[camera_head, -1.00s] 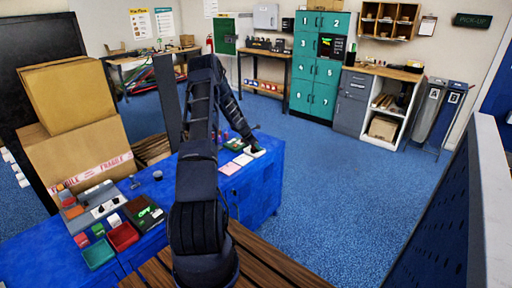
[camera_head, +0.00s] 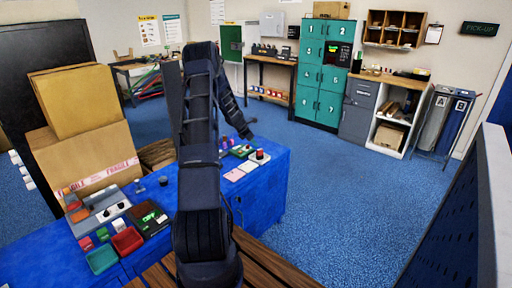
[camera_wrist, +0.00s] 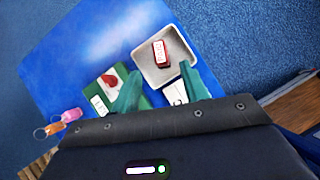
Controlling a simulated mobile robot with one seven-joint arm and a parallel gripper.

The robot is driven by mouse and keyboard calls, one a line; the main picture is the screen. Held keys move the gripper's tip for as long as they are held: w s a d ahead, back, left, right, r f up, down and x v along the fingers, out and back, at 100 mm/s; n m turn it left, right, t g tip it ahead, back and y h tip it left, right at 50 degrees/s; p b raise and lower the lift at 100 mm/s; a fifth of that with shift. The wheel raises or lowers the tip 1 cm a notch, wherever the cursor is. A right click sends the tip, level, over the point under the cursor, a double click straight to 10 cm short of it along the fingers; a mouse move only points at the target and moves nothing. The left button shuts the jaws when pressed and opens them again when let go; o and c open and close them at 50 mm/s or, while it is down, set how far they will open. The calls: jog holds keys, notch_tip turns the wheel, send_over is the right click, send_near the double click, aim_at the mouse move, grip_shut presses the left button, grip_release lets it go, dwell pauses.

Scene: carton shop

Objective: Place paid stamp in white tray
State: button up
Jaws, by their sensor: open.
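A red stamp with a white label (camera_wrist: 160,52) stands in the white tray (camera_wrist: 181,47) in the wrist view; the label is too small to read, but it looks like the paid stamp. In the head view the red stamp (camera_head: 260,153) shows in the tray (camera_head: 266,160) at the blue table's far right end. My gripper (camera_wrist: 161,75) is open, its two teal fingers apart and nothing held between them. It is above the near side of the tray, clear of the stamp. In the head view my gripper (camera_head: 248,135) is small and dark.
A green pad (camera_wrist: 91,93) with a red object (camera_wrist: 110,79) lies left of the tray. Pink and white papers (camera_head: 235,174) lie nearer on the blue table. Cartons (camera_head: 85,150) are stacked at left.

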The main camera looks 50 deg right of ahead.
jog(key=w+a+r+m+t+y, duration=0.1)
jog(key=w+a+r+m, duration=0.2)
jog(key=a+r, duration=0.95)
jog(key=w+a+r+m+t, duration=0.2)
jog(key=w+a+r, duration=0.1)
jog(key=a+r, duration=0.9)
jog(key=s+a+r+m+t+y, duration=0.15)
jog(key=a+r, duration=0.25)
jog(key=a, duration=0.6)
jog(key=s+a+r+m, duration=0.2)
jog(key=s+a+r, duration=0.15)
jog(key=a, duration=0.55)
jog(key=s+a+r+m+t+y, duration=0.1)
jog(key=s+a+r+m+y, duration=0.1)
jog(key=s+a, duration=0.8)
jog(key=s+a+r+m+t+y, duration=0.1)
jog(key=s+a+m, duration=0.2)
jog(key=s+a, duration=0.8)
jog(key=a, duration=0.4)
jog(key=shift+a+r+y, duration=0.3)
jog(key=shift+r+y, duration=0.05)
